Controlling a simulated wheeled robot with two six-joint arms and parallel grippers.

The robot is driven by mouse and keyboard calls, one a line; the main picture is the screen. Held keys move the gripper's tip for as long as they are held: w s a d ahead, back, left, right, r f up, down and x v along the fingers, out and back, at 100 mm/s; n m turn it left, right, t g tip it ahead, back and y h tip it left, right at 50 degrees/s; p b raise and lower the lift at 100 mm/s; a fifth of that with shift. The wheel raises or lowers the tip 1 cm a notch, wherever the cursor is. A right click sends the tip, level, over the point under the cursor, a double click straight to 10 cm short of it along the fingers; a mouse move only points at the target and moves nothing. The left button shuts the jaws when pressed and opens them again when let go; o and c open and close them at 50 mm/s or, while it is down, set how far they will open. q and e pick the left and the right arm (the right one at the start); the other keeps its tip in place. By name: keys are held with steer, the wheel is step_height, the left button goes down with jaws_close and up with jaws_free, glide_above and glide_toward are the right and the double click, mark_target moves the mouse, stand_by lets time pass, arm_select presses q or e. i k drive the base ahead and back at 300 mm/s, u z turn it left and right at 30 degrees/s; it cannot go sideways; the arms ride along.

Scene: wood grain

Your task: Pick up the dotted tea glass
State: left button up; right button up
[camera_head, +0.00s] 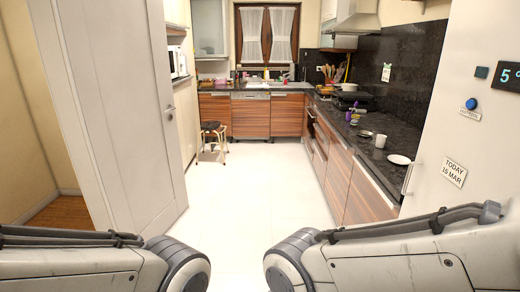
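I cannot make out a dotted pattern on any glass from here. A small white cup (380,141) stands on the dark counter (398,136) at the right, close to the near end. A small cup or dish (365,134) sits beside it, too small to identify. My two arms show at the lower left and lower right, but neither gripper is in view.
Blue-purple items (352,114) stand farther back. An open white door (115,95) is at left, with a stool (214,138) beyond. The white floor (245,190) between is clear.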

mark_target(354, 124)
steer(key=u, duration=0.1)
steer(key=i, duration=1.95)
steer(key=z, duration=0.25)
steer(key=i, duration=1.95)
steer(key=z, duration=0.9)
steer(key=i, duration=1.5)
steer(key=z, duration=0.4)
